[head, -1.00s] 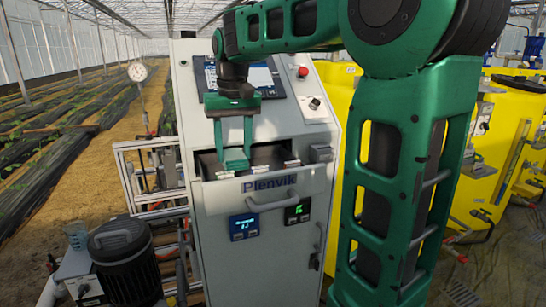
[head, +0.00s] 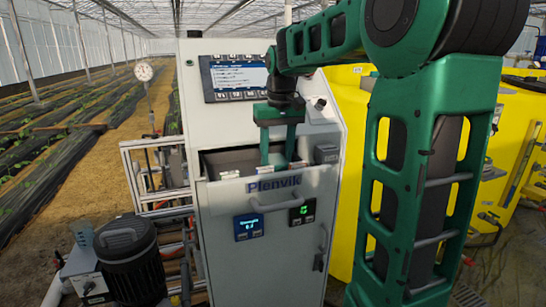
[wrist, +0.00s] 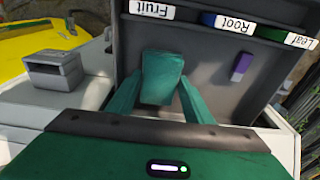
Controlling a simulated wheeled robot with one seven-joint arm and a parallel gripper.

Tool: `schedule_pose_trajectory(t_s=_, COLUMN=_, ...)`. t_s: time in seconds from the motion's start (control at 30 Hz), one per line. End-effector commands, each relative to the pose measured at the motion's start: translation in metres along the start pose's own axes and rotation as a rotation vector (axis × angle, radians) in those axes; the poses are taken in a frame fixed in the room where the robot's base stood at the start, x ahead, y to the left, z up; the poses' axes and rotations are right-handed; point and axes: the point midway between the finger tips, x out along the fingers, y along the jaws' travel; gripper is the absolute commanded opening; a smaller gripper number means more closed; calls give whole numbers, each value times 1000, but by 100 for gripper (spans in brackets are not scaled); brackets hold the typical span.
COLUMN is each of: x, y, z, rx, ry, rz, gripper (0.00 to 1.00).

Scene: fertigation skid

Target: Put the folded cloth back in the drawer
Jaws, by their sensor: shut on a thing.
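The drawer (head: 212,163) stands pulled out from the white cabinet, above its "Plenvik" front. My gripper (head: 277,160) points down at the right part of the drawer. In the wrist view its two green fingers (wrist: 163,98) are closed on the folded cloth (wrist: 163,76), a teal piece that stands up between them. The cloth is over the grey drawer floor (wrist: 208,75); I cannot tell whether it touches it. In the head view the drawer front and fingers hide most of the cloth.
Fruit (wrist: 152,10), Root (wrist: 235,22) and Leaf (wrist: 300,40) labels line the drawer's edge. A small purple-and-white thing (wrist: 241,66) lies in the drawer. A grey box (head: 326,153) sits right of the drawer. A dark motor (head: 128,260) stands at lower left.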

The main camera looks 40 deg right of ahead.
Motion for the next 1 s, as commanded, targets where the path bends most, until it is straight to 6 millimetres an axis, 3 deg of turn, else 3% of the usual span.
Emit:
schedule_pose_trajectory(t_s=0.23, x=0, y=-1, z=0, rx=-2, ry=1, rz=0, gripper=28)
schedule_pose_trajectory(t_s=0.27, x=1, y=-1, z=0, rx=-2, ry=1, rz=0, gripper=51)
schedule_pose_trajectory(t_s=0.33, x=0, y=-1, z=0, rx=-2, ry=1, rz=0, gripper=65)
schedule_pose_trajectory(t_s=0.73, x=-6, y=0, z=-1, rx=0, ry=3, rz=0, gripper=65)
schedule_pose_trajectory(t_s=1.0, x=-52, y=1, z=-1, rx=0, ry=6, rz=1, gripper=65)
